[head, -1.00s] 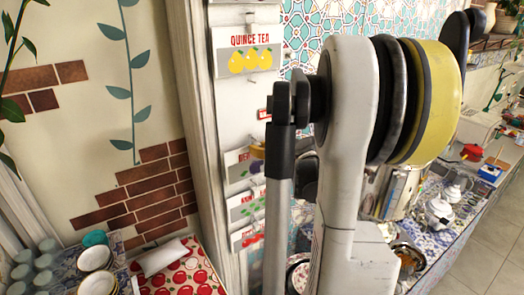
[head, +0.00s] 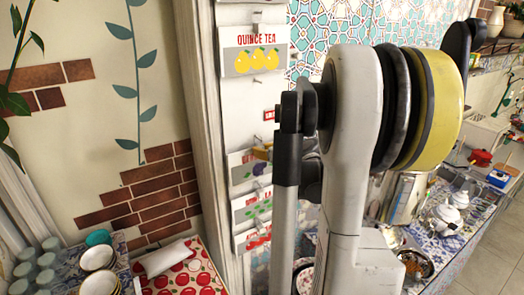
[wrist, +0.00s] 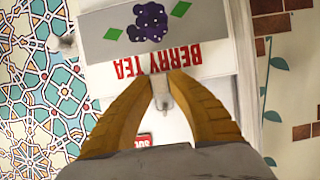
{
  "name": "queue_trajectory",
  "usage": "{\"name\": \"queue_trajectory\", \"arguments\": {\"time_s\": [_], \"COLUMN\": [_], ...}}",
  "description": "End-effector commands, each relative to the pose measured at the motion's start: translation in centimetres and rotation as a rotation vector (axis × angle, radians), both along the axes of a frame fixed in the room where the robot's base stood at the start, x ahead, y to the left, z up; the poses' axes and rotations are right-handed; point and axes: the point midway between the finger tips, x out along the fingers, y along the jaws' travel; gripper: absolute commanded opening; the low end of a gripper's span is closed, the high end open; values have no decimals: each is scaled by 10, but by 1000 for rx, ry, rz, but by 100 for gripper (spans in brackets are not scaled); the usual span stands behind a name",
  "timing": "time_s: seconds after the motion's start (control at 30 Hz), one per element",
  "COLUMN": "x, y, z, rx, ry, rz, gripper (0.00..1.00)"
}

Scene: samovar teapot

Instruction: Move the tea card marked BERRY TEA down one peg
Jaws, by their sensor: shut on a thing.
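The BERRY TEA card (wrist: 150,45) fills the upper part of the wrist view, upside down there, with red letters, dark purple berries and green diamonds. My gripper (wrist: 161,80) has its two yellow fingers at the lettered edge of the card, shut on it. A pale peg (wrist: 160,95) shows between the fingers. Whether the card hangs on a peg is not clear.
The QUINCE TEA card (head: 256,58) hangs high on the white board (head: 240,110). Lower cards (head: 250,207) hang below, partly hidden by my arm. A small red label (wrist: 143,140) is near the fingers. Cups (head: 97,258) stand at lower left.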

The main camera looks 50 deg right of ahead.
Motion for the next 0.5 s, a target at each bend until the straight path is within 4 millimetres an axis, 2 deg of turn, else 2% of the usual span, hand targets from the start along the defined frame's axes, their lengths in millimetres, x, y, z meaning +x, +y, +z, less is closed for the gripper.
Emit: {"name": "queue_trajectory", "arguments": {"time_s": [0.07,0.1,0.13,0.17,0.5], "x": [0,0,0,0,-3], "y": [0,0,0,0,1], "z": [0,0,0,0,1], "rx": [0,0,0,0,0], "ry": [0,0,0,0,0], "rz": [0,0,0,0,-1], "gripper": [0,28,37,40,40]}}
